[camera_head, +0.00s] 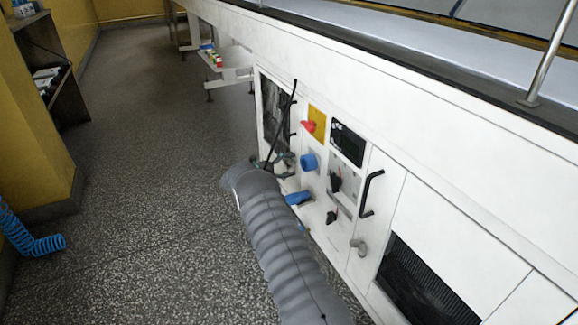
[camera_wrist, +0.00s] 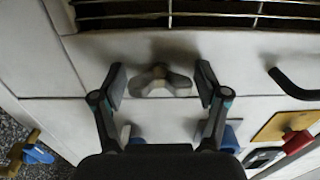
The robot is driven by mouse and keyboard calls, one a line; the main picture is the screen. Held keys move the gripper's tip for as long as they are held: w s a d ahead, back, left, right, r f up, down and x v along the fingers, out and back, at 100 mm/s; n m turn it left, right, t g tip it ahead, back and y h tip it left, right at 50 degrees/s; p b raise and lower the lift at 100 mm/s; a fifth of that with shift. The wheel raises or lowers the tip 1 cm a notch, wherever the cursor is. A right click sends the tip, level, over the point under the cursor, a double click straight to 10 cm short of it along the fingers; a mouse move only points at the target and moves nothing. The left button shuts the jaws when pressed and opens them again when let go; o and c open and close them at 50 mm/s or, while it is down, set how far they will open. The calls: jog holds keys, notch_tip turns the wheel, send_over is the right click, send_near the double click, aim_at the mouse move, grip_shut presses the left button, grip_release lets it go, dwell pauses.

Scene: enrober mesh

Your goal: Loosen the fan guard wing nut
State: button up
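The grey wing nut (camera_wrist: 160,80) shows in the wrist view on the white panel, just below the fan guard grille (camera_wrist: 205,12). It has two rounded wings, spread left and right. My gripper (camera_wrist: 161,86) is open, with one finger on each side of the wing nut and a visible gap to both wings. How deep the fingertips reach around it cannot be told. In the head view my gripper (camera_head: 281,162) is at the white machine's side, below the dark grille (camera_head: 275,112). The wing nut cannot be made out there.
In the head view, a red switch on a yellow plate (camera_head: 317,119), a blue knob (camera_head: 309,162) and a black handle (camera_head: 371,194) stick out right of my gripper. A blue-handled part (camera_head: 298,198) is below.

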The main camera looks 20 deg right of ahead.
jog(key=shift+o, duration=0.5)
jog(key=shift+a, duration=0.25)
jog(key=a, duration=1.1)
jog(key=shift+s+a, duration=0.2)
jog(key=shift+a, duration=0.15)
